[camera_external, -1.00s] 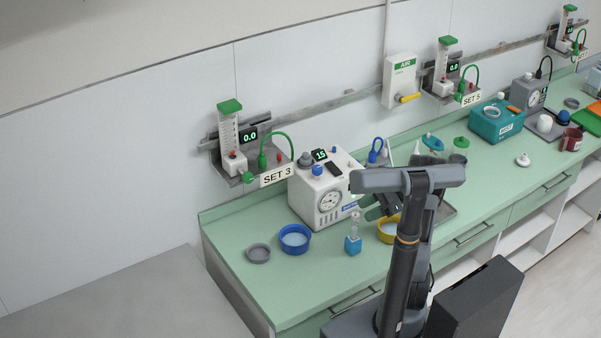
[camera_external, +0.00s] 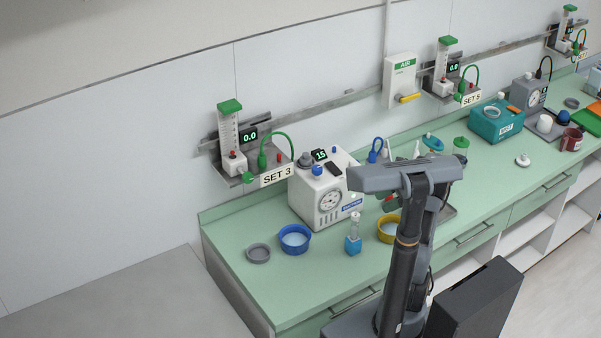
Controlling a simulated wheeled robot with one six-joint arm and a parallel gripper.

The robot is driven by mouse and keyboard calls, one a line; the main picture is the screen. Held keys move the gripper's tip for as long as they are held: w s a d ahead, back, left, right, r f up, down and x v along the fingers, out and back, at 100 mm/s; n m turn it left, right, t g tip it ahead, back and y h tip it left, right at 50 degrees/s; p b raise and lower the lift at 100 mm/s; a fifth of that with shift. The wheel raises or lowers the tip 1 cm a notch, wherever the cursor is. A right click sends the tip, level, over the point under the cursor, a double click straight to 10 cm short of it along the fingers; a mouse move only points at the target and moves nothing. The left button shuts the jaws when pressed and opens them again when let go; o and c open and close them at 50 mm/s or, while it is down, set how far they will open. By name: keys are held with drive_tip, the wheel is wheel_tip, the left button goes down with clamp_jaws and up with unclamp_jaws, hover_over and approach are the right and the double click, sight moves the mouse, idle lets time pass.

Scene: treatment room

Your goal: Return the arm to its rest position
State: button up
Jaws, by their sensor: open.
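My arm (camera_external: 407,240) stands upright in front of the green counter (camera_external: 220,232). Its upper grey link (camera_external: 385,178) lies nearly level above the counter, in front of the white device with a dial (camera_external: 315,209). My gripper's fingers are not visible; the arm's own links seem to hide them. I make out nothing held.
Near the arm on the counter are a yellow-rimmed bowl (camera_external: 387,229), a small bottle with a blue base (camera_external: 353,245), a blue bowl (camera_external: 295,239) and a grey dish (camera_external: 258,253). A teal box (camera_external: 497,124) stands farther right. The counter's front left is clear.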

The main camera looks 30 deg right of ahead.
drive_tip(key=s+a+f+n+g+h, duration=0.35)
drive_tip(key=f+n+h, duration=0.25)
drive_tip(key=n+h, duration=0.3)
drive_tip(key=a+r+n+t+h, duration=0.3)
drive_tip(key=a+r+n, duration=0.3)
drive_tip(key=a+n, duration=0.5)
drive_tip(key=shift+s+r+n+h, duration=0.2)
drive_tip(key=shift+r+n+h, duration=0.15)
drive_tip(key=shift+n, duration=0.45)
drive_tip(key=shift+a+t, duration=0.1)
drive_tip(key=shift+t, duration=0.15)
